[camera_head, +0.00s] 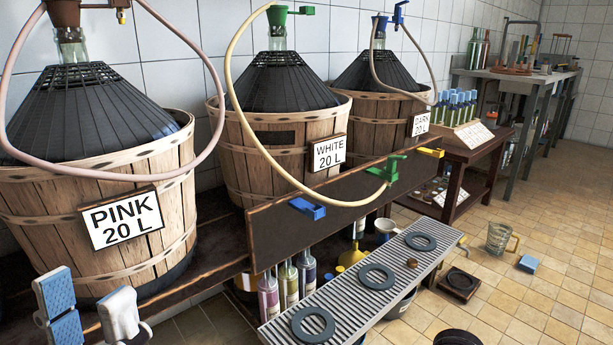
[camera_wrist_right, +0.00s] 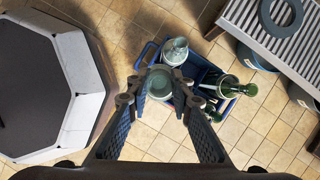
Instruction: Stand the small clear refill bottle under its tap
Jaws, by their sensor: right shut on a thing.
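My right gripper (camera_wrist_right: 156,88) shows only in the right wrist view. Its fingertips are shut on a small clear glass bottle (camera_wrist_right: 160,77), seen from above over a blue carrier. How far the bottle is above the carrier is hard to tell. My left gripper (camera_head: 88,310) is open and empty at the lower left of the head view.
The blue carrier (camera_wrist_right: 145,52) on the tiled floor holds other bottles, one of them green (camera_wrist_right: 232,87). Bottles (camera_head: 288,283) stand below the board. A dark octagonal thing (camera_wrist_right: 40,90) is at left in the wrist view.

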